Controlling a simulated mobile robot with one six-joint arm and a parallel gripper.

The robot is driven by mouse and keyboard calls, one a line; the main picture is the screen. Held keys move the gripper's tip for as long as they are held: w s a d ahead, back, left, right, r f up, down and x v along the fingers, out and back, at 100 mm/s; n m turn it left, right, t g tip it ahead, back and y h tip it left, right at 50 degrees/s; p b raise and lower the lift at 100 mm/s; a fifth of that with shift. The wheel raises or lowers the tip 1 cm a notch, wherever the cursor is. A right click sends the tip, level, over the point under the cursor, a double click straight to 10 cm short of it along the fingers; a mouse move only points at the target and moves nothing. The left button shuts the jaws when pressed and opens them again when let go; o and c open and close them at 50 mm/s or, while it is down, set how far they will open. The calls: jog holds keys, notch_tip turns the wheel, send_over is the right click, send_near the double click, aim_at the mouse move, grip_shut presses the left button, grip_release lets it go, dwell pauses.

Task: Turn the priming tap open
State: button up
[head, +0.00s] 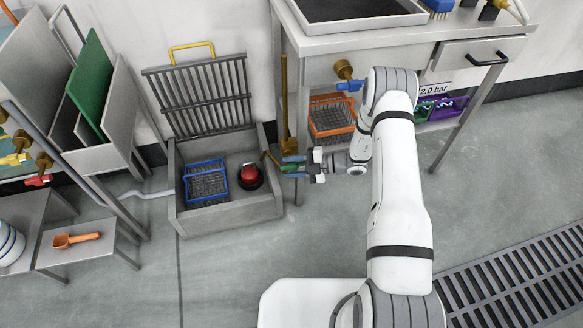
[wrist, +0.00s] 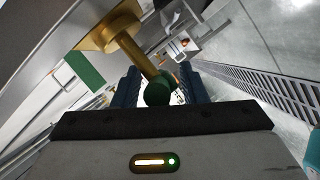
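A brass tap (wrist: 122,38) with a green handle (wrist: 158,90) fills the upper middle of the wrist view. In the head view its brass part (head: 270,157) shows at the right edge of a grey basin, and the green handle lies at my gripper (head: 292,167). My gripper, with blue-grey fingertips, points left and is open. In the wrist view the handle's end lies between the two fingers, with a gap seen on each side. No label on this tap can be read, so I cannot tell whether it is the priming tap.
The basin (head: 240,215) holds a blue basket (head: 206,183) and a red button-like thing (head: 250,175). A raised grate (head: 205,95) stands behind it. A blue-handled tap (head: 349,85) is under the bench (head: 400,40). Yellow (head: 14,159) and red (head: 38,180) taps are far left.

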grip_shut()
dwell(0.4)
